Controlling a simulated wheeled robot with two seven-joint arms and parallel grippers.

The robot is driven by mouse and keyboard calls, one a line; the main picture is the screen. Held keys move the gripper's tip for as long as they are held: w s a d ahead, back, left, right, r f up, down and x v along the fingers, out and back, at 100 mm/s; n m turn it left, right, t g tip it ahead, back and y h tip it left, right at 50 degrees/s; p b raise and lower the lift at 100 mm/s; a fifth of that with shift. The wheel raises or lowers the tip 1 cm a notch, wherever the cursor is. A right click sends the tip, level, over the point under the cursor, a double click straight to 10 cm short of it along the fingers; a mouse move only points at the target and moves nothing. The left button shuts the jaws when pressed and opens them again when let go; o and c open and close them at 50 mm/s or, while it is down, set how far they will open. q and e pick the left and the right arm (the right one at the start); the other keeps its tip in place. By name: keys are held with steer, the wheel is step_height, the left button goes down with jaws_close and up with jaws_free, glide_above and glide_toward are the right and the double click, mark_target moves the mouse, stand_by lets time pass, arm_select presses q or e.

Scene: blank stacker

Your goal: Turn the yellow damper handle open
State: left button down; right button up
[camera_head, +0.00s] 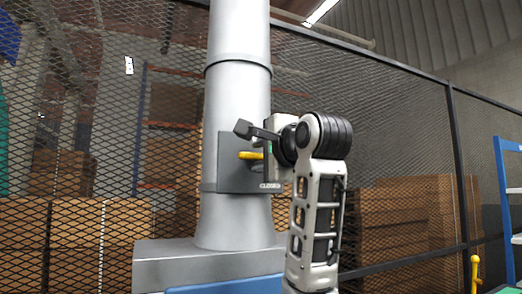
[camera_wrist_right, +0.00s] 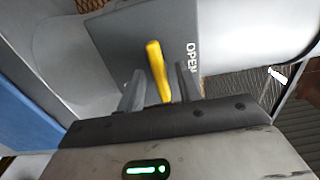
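The yellow damper handle (camera_head: 250,155) sits on a dark grey plate (camera_head: 228,178) on the front of a tall grey duct (camera_head: 238,105). In the head view it points roughly sideways, partly hidden by my right gripper (camera_head: 254,138). A "CLOSED" label (camera_head: 270,185) shows at the plate's lower right. In the right wrist view, the yellow handle (camera_wrist_right: 159,72) lies between the two spread fingers of my right gripper (camera_wrist_right: 158,85), with a gap on each side. An "OPEN" label (camera_wrist_right: 192,57) shows beside it. My left gripper is not in view.
The duct rises from a grey machine housing (camera_head: 165,252) with a blue front. A mesh fence (camera_head: 400,130) stands behind, with stacked cardboard boxes (camera_head: 75,235) beyond it. A blue frame (camera_head: 505,205) and a yellow post (camera_head: 475,270) stand at the far right.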

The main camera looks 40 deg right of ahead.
steer(key=shift+w, duration=0.1)
jaws_close()
